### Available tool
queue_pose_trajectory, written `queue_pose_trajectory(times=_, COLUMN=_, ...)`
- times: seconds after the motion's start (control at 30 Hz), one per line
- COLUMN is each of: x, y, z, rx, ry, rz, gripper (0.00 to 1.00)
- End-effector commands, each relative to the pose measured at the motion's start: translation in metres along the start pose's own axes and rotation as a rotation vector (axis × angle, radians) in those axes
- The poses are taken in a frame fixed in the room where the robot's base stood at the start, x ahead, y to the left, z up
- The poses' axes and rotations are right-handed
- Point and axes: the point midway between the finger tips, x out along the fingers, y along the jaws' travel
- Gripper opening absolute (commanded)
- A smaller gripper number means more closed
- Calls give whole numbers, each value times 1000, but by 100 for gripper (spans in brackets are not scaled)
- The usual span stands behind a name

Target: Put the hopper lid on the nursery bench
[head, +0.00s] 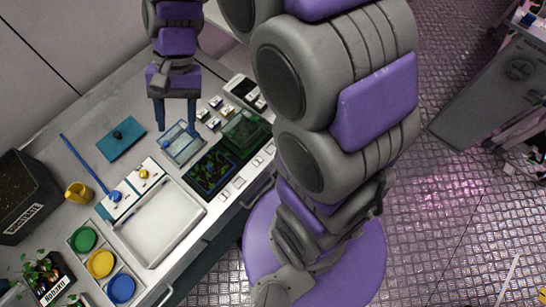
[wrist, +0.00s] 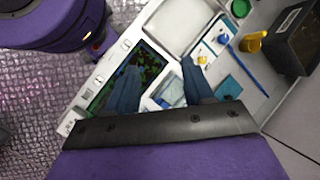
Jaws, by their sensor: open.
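A flat teal plate with a dark knob (head: 121,138), which looks like the hopper lid, lies on the grey nursery bench (head: 96,116). The plate also shows in the wrist view (wrist: 229,88), to the right of my fingers and partly hidden. My gripper (head: 176,128) is open, its two blue fingers pointing down. It is over a clear, blue-edged box (head: 183,146), to the right of the plate in the head view. The box shows between the fingers in the wrist view (wrist: 170,91). Nothing is visibly held between the fingers.
A dark panel with green patterns (head: 210,170) lies near the front edge. Bare bench lies behind the plate.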

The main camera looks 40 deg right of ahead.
Motion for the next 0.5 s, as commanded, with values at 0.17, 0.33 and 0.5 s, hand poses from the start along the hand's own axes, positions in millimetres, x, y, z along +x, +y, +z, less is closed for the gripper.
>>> queue_pose_trajectory(times=0.17, x=2, y=38, z=36, rx=-84, ry=62, rz=84, gripper=52)
queue_pose_trajectory(times=0.33, x=5, y=77, z=64, rx=-163, ry=120, rz=167, gripper=52)
queue_pose_trajectory(times=0.5, x=11, y=118, z=90, rx=-239, ry=165, rz=255, gripper=52)
